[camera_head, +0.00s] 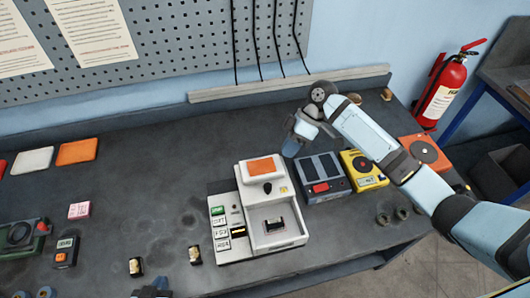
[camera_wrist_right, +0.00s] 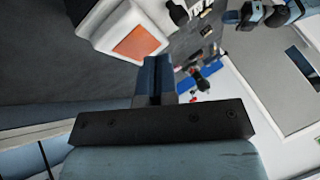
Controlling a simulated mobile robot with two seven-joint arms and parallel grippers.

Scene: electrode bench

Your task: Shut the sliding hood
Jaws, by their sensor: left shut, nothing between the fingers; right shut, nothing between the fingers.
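The white machine (camera_head: 262,243) stands near the front of the bench. Its sliding hood (camera_head: 244,177), white with an orange panel (camera_head: 262,167) and a dark knob (camera_head: 267,188), sits at the rear, leaving the front bay (camera_head: 285,238) uncovered. A small dark item (camera_head: 275,224) lies in that bay. My right gripper (camera_head: 291,148) is shut and empty, behind and right of the hood, apart from it. In the right wrist view its shut fingers (camera_wrist_right: 157,76) point toward the hood's orange panel (camera_wrist_right: 139,43). My left gripper (camera_head: 151,290) is shut at the bottom edge, mostly cut off.
A dark box with a red button (camera_head: 322,178) and a yellow device (camera_head: 363,171) stand right of the machine. Labelled keys (camera_head: 220,232) line its left side. Small dark jars (camera_head: 195,254) stand to the left. Bench surface (camera_head: 140,190) left of the machine is mostly clear.

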